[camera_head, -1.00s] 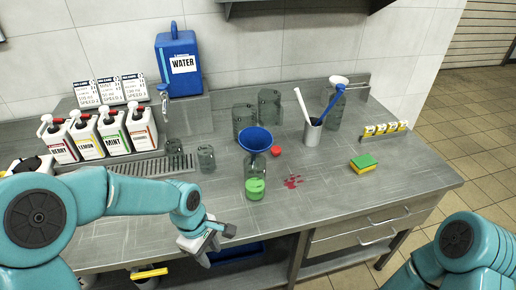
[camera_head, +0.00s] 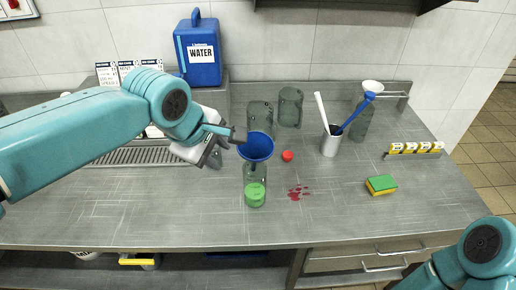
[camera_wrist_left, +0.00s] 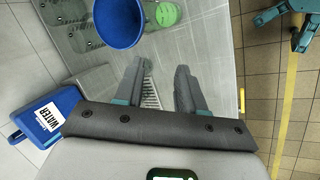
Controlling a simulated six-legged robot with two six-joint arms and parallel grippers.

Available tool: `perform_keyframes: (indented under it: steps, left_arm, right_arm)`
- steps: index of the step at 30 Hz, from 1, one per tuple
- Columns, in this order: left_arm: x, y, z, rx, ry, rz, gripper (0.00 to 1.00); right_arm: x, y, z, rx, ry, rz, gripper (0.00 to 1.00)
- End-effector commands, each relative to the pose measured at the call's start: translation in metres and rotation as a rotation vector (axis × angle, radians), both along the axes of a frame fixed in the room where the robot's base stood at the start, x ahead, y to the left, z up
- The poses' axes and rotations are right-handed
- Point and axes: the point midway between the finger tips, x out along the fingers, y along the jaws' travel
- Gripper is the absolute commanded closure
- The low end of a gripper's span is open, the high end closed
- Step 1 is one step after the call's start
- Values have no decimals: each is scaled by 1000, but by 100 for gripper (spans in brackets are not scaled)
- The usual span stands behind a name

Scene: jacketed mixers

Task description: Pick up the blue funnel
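The blue funnel (camera_head: 257,147) sits with its spout down in the mouth of a clear bottle (camera_head: 254,188) holding green liquid. It also shows in the left wrist view (camera_wrist_left: 118,20) near the top edge, beyond the fingers. My left gripper (camera_head: 234,139) is beside the funnel's left rim, about level with it. The left wrist view shows my left fingers (camera_wrist_left: 162,72) apart with nothing between them; I cannot tell whether a fingertip touches the rim. Only part of my right arm is in the lower right corner, with its gripper out of sight.
A red cap (camera_head: 287,155) and a red spill (camera_head: 298,193) are right of the bottle. Two jars (camera_head: 290,107) stand behind. A grey cup (camera_head: 331,142) holds utensils. A sponge (camera_head: 381,185) lies at the right. The blue water container (camera_head: 199,52) is behind my left arm. The front counter is clear.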

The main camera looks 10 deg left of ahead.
Motion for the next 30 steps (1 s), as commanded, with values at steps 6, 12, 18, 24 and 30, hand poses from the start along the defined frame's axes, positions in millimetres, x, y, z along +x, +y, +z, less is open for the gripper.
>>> perform_keyframes:
  steps: [6,12,18,24,30]
  left_arm:
    - [-11,-3,42,-24,-98,-22,61]
    - [-14,-9,51,-32,-129,-43,61]
    - [8,-16,16,-29,-122,-44,61]
    - [34,-25,-20,-30,-124,-43,61]
    - [46,-30,-36,-31,-127,-43,61]
  right_arm:
    - [0,0,2,0,0,-1,42]
    - [0,0,2,0,0,0,42]
    - [0,0,3,0,0,-1,42]
    - [0,0,5,0,0,0,42]
    - [0,0,6,0,0,0,42]
